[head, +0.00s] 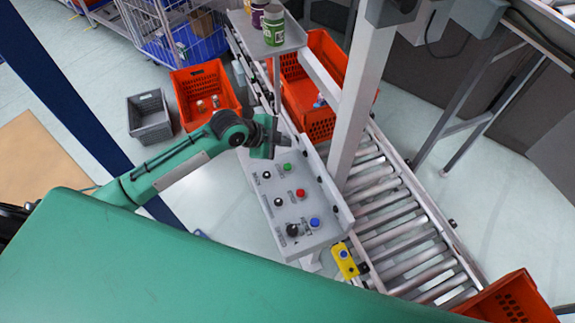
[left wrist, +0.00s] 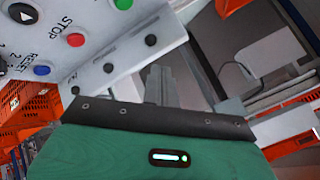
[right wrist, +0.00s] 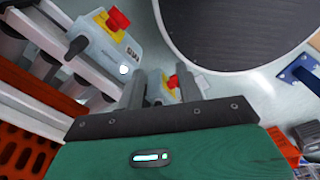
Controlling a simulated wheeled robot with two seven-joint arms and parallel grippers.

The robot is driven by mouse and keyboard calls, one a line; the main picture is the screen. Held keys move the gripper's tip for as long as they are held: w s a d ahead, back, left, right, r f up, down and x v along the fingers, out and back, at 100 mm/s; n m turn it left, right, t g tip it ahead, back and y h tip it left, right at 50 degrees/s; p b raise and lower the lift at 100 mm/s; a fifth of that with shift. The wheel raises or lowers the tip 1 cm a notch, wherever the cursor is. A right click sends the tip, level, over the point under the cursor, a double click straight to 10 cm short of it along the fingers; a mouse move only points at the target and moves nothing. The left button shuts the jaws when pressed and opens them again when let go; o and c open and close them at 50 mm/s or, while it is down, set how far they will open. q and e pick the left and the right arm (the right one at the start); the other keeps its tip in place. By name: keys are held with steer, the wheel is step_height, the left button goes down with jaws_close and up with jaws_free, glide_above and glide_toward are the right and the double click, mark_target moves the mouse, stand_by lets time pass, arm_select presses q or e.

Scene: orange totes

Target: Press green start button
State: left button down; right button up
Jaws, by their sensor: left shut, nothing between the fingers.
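The green button (head: 287,168) is on the far end of a sloped white control panel (head: 268,200). It also shows at the top edge of the left wrist view (left wrist: 123,3), partly cut off. My left gripper (head: 267,150) is shut and empty, close to the panel's far end beside the green button. I cannot tell the exact height of its fingertips. In the left wrist view its fingers (left wrist: 161,85) are together, apart from the button. My right gripper (right wrist: 160,88) appears open and empty, and is outside the head view.
The panel also has a red stop button (head: 300,193), a blue button (head: 315,222) and a black knob (head: 292,230). A grey post (head: 362,100) and roller conveyor (head: 400,230) stand to the right. An orange tote (head: 310,125) is behind; a yellow switch box (head: 345,260) is at the near end.

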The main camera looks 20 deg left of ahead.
mark_target(284, 168)
arm_select(q)
step_height(284, 168, down, 9)
steer(key=b, duration=0.4)
steer(key=shift+r, duration=0.1)
steer(key=shift+b, duration=0.35)
stand_by(1.7)
steer(key=shift+f, duration=0.4)
